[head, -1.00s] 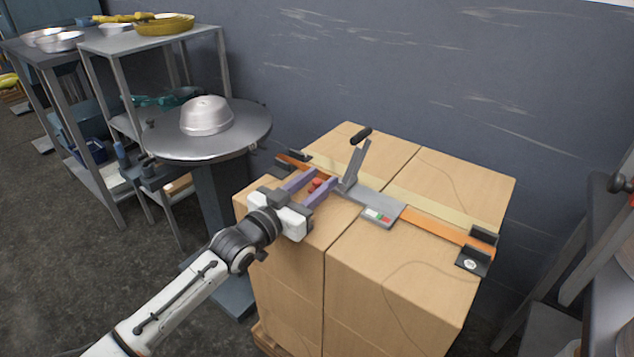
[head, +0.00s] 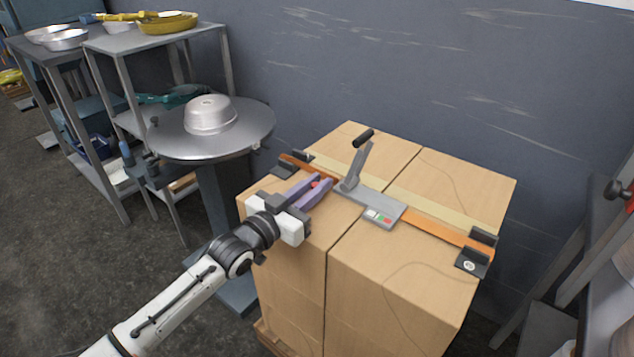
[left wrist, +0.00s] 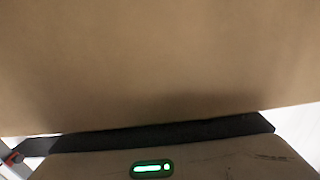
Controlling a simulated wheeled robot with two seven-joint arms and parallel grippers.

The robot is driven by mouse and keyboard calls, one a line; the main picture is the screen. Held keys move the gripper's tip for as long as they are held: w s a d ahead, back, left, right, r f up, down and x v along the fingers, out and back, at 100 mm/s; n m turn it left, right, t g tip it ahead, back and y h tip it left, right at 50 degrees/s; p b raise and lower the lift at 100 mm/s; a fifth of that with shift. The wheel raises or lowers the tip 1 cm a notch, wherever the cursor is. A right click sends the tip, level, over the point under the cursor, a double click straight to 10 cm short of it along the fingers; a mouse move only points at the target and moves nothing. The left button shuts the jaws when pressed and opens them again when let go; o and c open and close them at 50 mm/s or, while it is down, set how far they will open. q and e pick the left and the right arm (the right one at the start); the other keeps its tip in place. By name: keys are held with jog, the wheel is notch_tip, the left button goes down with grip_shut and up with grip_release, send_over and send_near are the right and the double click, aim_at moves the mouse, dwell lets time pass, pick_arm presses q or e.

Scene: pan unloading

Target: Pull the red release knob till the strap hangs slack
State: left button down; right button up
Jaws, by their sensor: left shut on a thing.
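The red release knob (head: 316,184) is mostly hidden between the purple fingers of my left gripper (head: 322,184). The gripper is shut on it, at the left end of the grey ratchet buckle (head: 368,201). The buckle's lever (head: 356,165) stands up at a tilt with a black grip on top. The orange strap (head: 435,229) lies flat and straight across the carton tops. In the left wrist view a carton face (left wrist: 160,60) fills most of the picture; a small red spot at lower left is too small to identify. My right gripper is not in view.
Dark corner protectors (head: 473,262) sit at the strap's ends on the stacked cartons (head: 420,290). A round grey table (head: 165,135) with a metal pan (head: 209,115) stands left of the stack. Shelves (head: 105,45) with pans are behind it. Grey equipment (head: 575,250) stands at right.

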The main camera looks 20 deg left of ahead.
pick_arm(q)
jog(key=c, duration=1.7)
grip_release()
jog(key=shift+s+a, duration=0.15)
jog(key=shift+s, duration=0.15)
jog(key=p+v, duration=0.1)
jog(key=v, duration=0.7)
jog(key=shift+s, duration=0.2)
jog(key=shift+s+a+p, duration=0.3)
jog(key=shift+s, duration=0.35)
